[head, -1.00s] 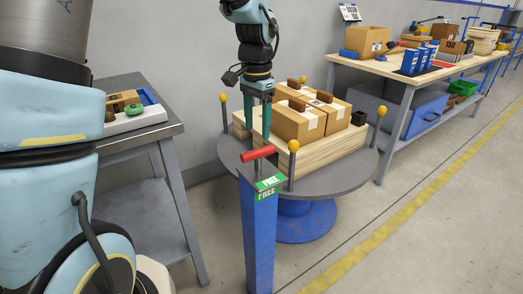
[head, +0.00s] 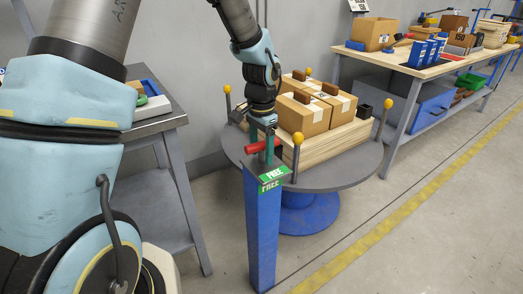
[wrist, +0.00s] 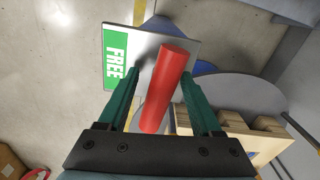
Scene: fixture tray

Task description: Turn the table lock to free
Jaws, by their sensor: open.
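The table lock is a blue post (head: 262,232) in front of the round table, with a red handle (head: 261,146) on top. The handle also shows as a red bar in the wrist view (wrist: 166,90). A green FREE label (head: 272,174) is on the post's top plate; it is readable in the wrist view (wrist: 115,60). My gripper (head: 261,154) points down over the handle. In the wrist view my gripper (wrist: 160,76) is open, with one green finger on each side of the red bar. Gaps show beside the bar; contact cannot be seen.
The round grey table (head: 345,178) carries cartons (head: 303,112) on a stack of boards (head: 335,140), with yellow-tipped posts (head: 298,138) at its edge. A grey side table (head: 160,125) stands left, a long workbench (head: 425,72) at the back right. Open floor lies right.

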